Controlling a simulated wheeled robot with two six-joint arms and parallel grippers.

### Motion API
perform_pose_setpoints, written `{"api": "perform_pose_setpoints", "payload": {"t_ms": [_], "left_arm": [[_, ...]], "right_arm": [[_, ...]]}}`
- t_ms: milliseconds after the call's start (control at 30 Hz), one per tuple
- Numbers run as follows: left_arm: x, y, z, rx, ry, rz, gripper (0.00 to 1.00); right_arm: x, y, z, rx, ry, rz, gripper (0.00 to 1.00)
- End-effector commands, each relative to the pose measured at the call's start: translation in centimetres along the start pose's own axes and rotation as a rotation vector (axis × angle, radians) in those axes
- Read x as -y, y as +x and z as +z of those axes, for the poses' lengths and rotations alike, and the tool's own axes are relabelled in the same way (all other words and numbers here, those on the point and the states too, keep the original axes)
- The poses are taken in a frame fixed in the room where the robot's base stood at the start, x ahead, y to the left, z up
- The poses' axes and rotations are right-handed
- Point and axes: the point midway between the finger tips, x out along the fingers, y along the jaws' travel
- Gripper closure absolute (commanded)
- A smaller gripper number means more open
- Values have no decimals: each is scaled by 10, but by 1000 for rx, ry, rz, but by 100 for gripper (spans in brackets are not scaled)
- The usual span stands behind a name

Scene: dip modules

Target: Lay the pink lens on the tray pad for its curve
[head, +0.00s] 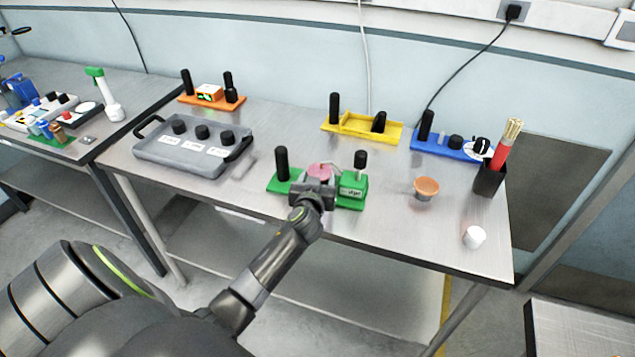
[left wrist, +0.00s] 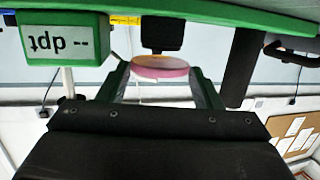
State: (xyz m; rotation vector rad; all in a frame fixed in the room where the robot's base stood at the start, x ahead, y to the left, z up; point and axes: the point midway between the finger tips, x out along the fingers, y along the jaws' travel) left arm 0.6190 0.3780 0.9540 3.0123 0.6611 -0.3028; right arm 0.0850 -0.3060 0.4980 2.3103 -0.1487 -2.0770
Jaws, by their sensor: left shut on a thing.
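The pink lens (head: 319,170) is at the green module (head: 349,203) in the middle of the table. My left gripper (head: 318,178) reaches over the module's front and is shut on the lens. In the left wrist view the lens (left wrist: 160,68) sits between the two fingers, close to a black post (left wrist: 161,34); I cannot tell whether they touch. The module's display (left wrist: 62,40) reads "-- dpt", upside down there. The grey tray (head: 189,165) stands at the left of the table, with three black round pads and white labels too small to read. My right gripper is not in view.
An orange module (head: 204,101), a yellow module (head: 345,126) and a blue module (head: 440,150) line the back. An orange-topped piece (head: 426,185), a white cup (head: 474,237) and a black holder (head: 489,181) stand at the right.

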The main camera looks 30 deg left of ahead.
Motion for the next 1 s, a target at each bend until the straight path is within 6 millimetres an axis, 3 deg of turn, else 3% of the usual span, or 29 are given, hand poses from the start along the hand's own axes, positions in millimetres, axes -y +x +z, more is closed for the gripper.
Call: {"api": "perform_pose_setpoints", "payload": {"t_ms": [100, 533, 567, 700, 1000], "left_arm": [[0, 2, 11, 1, 0, 1, 66], [0, 3, 16, -1, 0, 1, 66], [0, 3, 15, 0, 0, 0, 40], [0, 3, 14, 0, 0, 0, 22], [0, 3, 14, 0, 0, 0, 19]], "right_arm": [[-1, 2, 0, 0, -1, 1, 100], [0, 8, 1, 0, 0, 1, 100], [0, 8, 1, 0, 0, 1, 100], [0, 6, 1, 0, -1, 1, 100], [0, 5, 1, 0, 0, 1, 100]]}}
